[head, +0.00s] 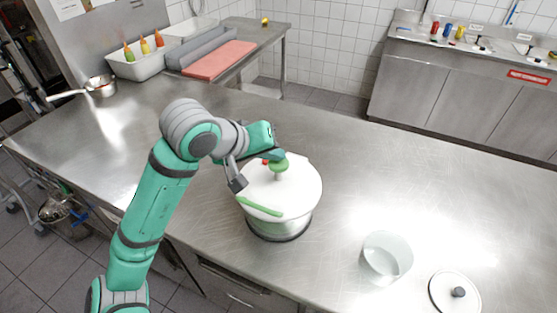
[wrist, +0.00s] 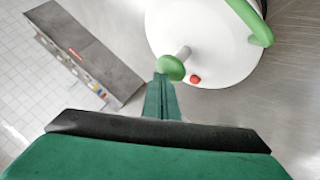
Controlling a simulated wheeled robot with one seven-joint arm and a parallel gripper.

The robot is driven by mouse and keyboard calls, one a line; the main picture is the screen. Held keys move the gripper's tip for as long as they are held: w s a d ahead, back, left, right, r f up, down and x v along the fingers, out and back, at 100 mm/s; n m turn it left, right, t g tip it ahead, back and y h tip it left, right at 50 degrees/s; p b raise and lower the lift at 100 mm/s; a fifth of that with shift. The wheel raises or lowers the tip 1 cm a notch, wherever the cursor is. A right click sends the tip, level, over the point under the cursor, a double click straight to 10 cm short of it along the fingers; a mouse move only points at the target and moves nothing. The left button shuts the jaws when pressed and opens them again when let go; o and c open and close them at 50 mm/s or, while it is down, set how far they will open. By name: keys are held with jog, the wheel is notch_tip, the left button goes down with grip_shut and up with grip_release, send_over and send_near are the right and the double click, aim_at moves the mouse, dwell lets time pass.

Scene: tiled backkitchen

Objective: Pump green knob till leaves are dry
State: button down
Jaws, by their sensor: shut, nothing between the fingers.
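A white salad spinner (head: 297,204) stands upright on the steel counter, with a white lid that also fills the upper middle of the wrist view (wrist: 220,60). Its green knob (head: 280,166) sits raised on a pale stem in the lid's middle; the knob also shows in the wrist view (wrist: 171,68). A green handle strip (head: 259,206) and a small red button (wrist: 195,79) are on the lid. My gripper (wrist: 162,82) is shut and empty, its fingertips right at the knob's edge; I cannot tell whether they touch. The leaves are hidden inside.
A clear bowl (head: 386,258) and a round lid with a dark knob (head: 456,293) lie right of the spinner. A saucepan (head: 100,86), a white bin of bottles (head: 136,64) and a red board (head: 219,60) are at the back left.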

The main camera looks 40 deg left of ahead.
aim_at(276, 164)
jog(key=shift+f, duration=1.55)
dwell(1.3)
jog(key=shift+r, duration=0.1)
jog(key=shift+w+r, duration=0.1)
jog(key=shift+r, duration=2)
jog(key=shift+r, duration=2.5)
jog(key=shift+r, duration=0.1)
